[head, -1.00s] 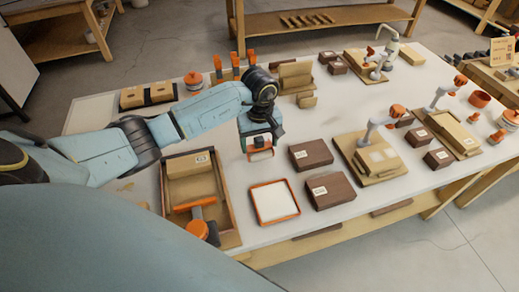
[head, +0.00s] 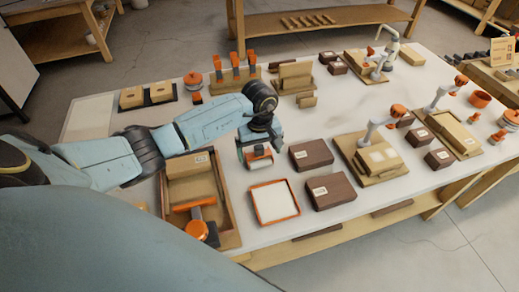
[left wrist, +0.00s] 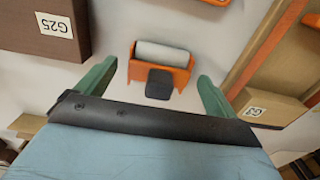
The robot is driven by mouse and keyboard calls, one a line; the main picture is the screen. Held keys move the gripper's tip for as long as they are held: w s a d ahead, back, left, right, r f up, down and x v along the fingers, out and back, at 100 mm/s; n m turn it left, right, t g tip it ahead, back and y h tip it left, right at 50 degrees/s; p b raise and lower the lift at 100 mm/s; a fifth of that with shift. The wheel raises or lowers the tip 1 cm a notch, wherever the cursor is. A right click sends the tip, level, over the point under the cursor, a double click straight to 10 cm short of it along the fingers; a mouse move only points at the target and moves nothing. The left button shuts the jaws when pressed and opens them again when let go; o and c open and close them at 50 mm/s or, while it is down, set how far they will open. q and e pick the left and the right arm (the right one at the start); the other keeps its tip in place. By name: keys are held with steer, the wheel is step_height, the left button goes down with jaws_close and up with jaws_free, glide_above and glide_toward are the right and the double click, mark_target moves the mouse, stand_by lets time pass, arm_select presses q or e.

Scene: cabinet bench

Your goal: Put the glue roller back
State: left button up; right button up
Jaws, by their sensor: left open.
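The glue roller (head: 259,162) has an orange frame, a pale roller and a dark handle. In the head view it is partly hidden by my left gripper (head: 260,151). In the left wrist view, the glue roller (left wrist: 162,54) shows with its dark handle toward me. My left gripper (left wrist: 158,72) is open, with one green finger on each side of the handle and visible gaps to both. An orange-rimmed tray with a white inside (head: 252,206) lies just in front of the roller. My right gripper is not in view.
A cardboard box tray (head: 165,192) with an orange tape tool stands to the left. Brown boxes (head: 311,154) marked with labels lie close on the right. A wooden rack with orange-handled tools (head: 236,85) stands behind. Bare white table shows between them.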

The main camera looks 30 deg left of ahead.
mark_target(259, 148)
arm_select(q)
step_height(259, 148, up, 12)
steer(key=p, duration=0.1)
steer(key=shift+r, duration=0.2)
